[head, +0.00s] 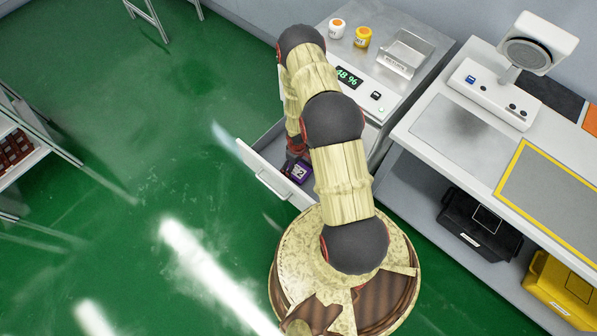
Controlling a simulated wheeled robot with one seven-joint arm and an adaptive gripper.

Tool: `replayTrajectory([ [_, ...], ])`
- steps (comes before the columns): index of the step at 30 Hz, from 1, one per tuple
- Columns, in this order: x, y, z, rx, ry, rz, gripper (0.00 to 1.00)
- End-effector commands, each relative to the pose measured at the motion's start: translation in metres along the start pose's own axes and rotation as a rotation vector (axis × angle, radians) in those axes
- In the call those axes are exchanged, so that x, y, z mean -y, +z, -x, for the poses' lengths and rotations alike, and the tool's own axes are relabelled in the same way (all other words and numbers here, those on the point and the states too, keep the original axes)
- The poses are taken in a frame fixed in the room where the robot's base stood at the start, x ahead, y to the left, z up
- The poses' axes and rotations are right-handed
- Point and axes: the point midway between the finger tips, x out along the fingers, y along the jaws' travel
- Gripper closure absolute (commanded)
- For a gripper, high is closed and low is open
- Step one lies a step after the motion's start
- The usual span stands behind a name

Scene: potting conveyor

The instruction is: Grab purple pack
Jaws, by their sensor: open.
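A small purple pack (300,172) with a pale label lies inside an open white drawer (262,168). My gripper (297,156) is down in the drawer, just above or beside the pack's upper left side. The gripper is open. My arm's links hide most of its fingers and part of the drawer, so I cannot tell whether the fingers touch the pack.
The drawer sticks out of a grey cabinet (408,101) carrying a white and a yellow jar, a metal holder and a digital display. A workbench (440,130) with a lamp-like device stands at right, with black and yellow bins below.

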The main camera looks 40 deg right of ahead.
Motion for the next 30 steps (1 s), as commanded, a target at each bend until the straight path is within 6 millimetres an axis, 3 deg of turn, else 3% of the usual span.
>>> replayTrajectory([
  [8,-0.0006,-0.0007,-0.0045,-0.001,0.001,0.0,0.01],
  [30,-0.0005,-0.0005,-0.0046,-0.001,0.001,0.0,0.43],
])
